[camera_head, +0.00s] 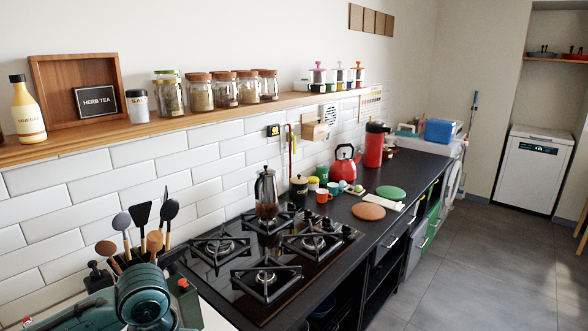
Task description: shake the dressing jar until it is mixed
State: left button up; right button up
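I cannot tell which container, if any, is the dressing jar. Several glass jars with brown lids stand in a row on the wall shelf, one of them a brown-lidded jar (199,95) with pale contents. At the left end of that row is a glass jar with a green lid (169,95). All of these jars stand upright and look closed.
A wooden shelf (115,143) runs along the tiled wall. A red kettle (344,166) and small cups stand farther along the dark counter. Utensils and a teal shape (145,292) fill the lower left.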

pick_arm(q)
jog(key=shift+r, duration=2.6)
notch_tip(320, 180, down, 6)
jog(key=shift+s+r, duration=0.1)
jog(key=shift+r, duration=0.35)
jog(key=shift+w, duration=0.2)
